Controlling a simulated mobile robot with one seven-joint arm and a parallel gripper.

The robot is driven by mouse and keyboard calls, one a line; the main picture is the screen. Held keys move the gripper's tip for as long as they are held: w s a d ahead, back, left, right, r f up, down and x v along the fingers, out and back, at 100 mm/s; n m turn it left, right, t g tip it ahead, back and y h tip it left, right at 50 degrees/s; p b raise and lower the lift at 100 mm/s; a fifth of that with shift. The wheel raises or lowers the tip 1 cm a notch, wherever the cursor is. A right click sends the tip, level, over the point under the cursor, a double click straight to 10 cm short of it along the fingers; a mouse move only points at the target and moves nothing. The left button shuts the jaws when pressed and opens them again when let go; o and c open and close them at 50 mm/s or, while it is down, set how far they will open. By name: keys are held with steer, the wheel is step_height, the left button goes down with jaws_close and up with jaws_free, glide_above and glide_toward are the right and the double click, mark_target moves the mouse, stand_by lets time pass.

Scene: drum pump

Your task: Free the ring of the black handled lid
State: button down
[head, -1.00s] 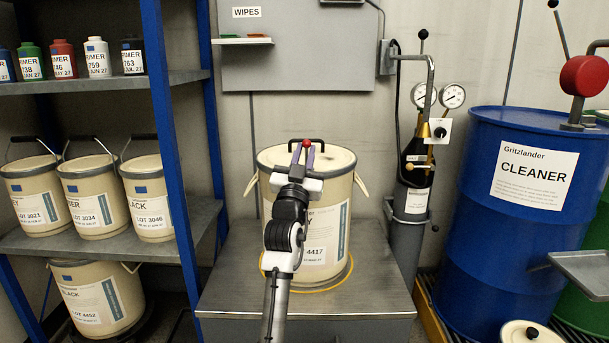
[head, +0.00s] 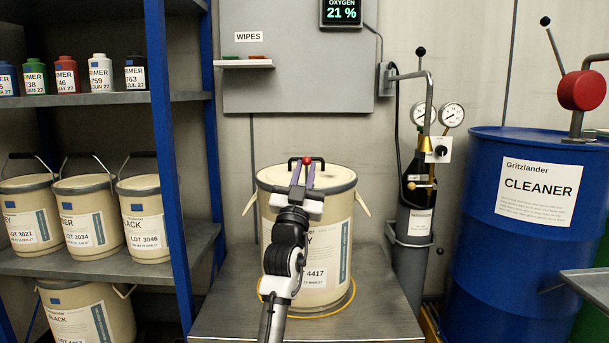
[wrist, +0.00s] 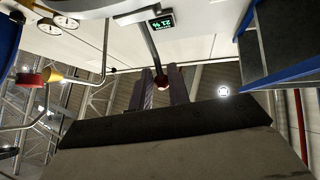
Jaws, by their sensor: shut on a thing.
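A cream pail (head: 337,232) stands upright on the metal bench. Its lid (head: 270,176) has a dark ring (head: 344,187) around the edge and a black handle (head: 293,161) on top. My gripper (head: 307,170) reaches over the near side of the lid, its two purplish fingers closed on a red knob (head: 308,160) in front of the handle. In the wrist view the red knob (wrist: 162,85) sits between the fingertips, with a dark bar (wrist: 151,45) beyond it. I cannot tell whether the ring is loose. My gripper and arm hide part of the pail's front.
A shelf rack (head: 176,150) with pails and small bottles stands at left. A gas cylinder (head: 412,210) with gauges stands right of the bench (head: 380,300). A blue drum (head: 505,250) with a red-headed pump (head: 582,90) is at far right. Bare bench flanks the pail.

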steer(key=c, duration=1.3)
jaws_free()
steer(key=shift+r, duration=0.1)
steer(key=shift+c, duration=0.2)
steer(key=v, duration=0.7)
steer(key=shift+s, duration=0.25)
steer(key=shift+a, duration=0.15)
